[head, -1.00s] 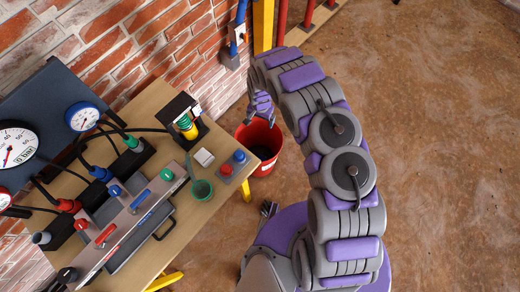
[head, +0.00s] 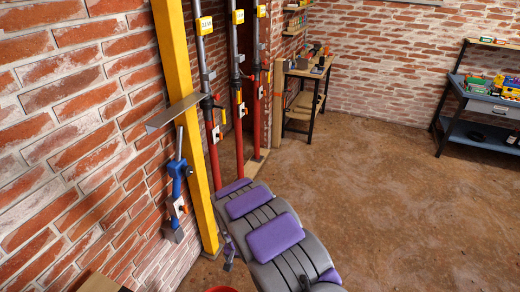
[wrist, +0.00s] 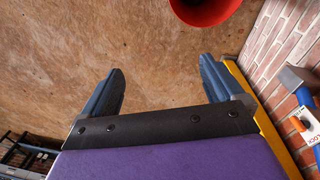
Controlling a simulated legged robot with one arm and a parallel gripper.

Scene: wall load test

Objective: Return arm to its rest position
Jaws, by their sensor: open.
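My gripper (wrist: 159,84) is open and empty in the wrist view, with its two dark blue-grey fingers spread apart above the brown floor. My grey and purple arm (head: 274,236) enters at the bottom of the head view and reaches toward the foot of the yellow post. Part of my gripper (head: 229,258) shows beside the arm there, mostly hidden and small. A red bucket (wrist: 203,11) is beyond the fingers at the top of the wrist view, apart from them. Only its rim (head: 222,289) shows in the head view.
A yellow post (head: 178,110) stands at the brick wall, close to the arm. The floor (head: 390,200) on the right is clear.

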